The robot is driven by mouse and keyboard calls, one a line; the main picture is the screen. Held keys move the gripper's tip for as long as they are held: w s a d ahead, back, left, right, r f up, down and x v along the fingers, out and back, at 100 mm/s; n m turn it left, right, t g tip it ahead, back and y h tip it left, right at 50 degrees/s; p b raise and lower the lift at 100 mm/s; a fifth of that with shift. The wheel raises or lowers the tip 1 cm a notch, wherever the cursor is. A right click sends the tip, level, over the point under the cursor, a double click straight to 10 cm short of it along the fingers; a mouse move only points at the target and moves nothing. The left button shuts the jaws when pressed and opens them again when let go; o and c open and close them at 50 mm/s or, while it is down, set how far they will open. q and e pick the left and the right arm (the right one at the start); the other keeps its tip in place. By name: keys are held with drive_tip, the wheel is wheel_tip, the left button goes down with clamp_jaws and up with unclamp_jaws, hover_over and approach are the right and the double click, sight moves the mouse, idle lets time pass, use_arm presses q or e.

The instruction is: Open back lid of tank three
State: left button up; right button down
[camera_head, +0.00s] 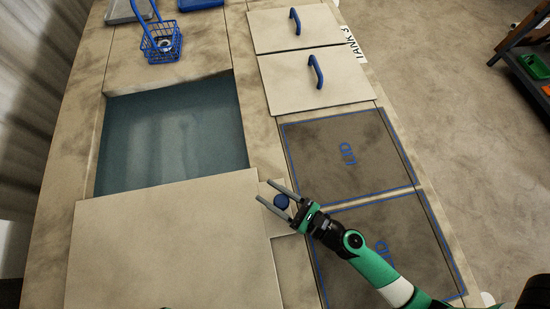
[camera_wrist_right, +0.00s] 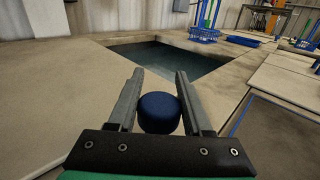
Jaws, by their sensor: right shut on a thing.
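A blue round knob (camera_head: 281,201) stands on a beige surface beside the right edge of a large beige lid panel (camera_head: 170,250). My right gripper (camera_head: 265,189) has its two fingers on either side of the knob and is shut on it. In the right wrist view the knob (camera_wrist_right: 159,113) sits between the fingers (camera_wrist_right: 160,80). An open tank of dark water (camera_head: 170,135) lies just beyond the panel. Two beige lids with blue handles, a farther lid (camera_head: 275,30) and a nearer lid (camera_head: 290,85), lie at the upper right. My left gripper is not in view.
Two dark areas outlined in blue, a farther area (camera_head: 380,150) and a nearer area (camera_head: 350,265), lie bare on the right. A blue wire basket (camera_head: 160,45) stands beyond the open tank. A dark shelf (camera_head: 510,45) is at the far right.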

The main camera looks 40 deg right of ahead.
drive_tip(key=s+a+b, duration=0.2)
drive_tip(key=s, duration=0.1)
drive_tip(key=s+b, duration=0.1)
drive_tip(key=s, duration=0.1)
drive_tip(key=shift+s+a+f+b, duration=0.1)
drive_tip(key=shift+a+f+b, duration=0.2)
drive_tip(key=shift+a, duration=0.1)
drive_tip(key=shift+s+a+r+b, duration=0.15)
drive_tip(key=shift+s+b, duration=0.1)
drive_tip(key=shift+s, duration=0.1)
drive_tip(key=shift+s+a+r+b, duration=0.1)
drive_tip(key=shift+s+r+b, duration=0.1)
drive_tip(key=shift+s, duration=0.15)
drive_tip(key=shift+c, duration=1.5)
unclamp_jaws()
drive_tip(key=shift+s, duration=0.1)
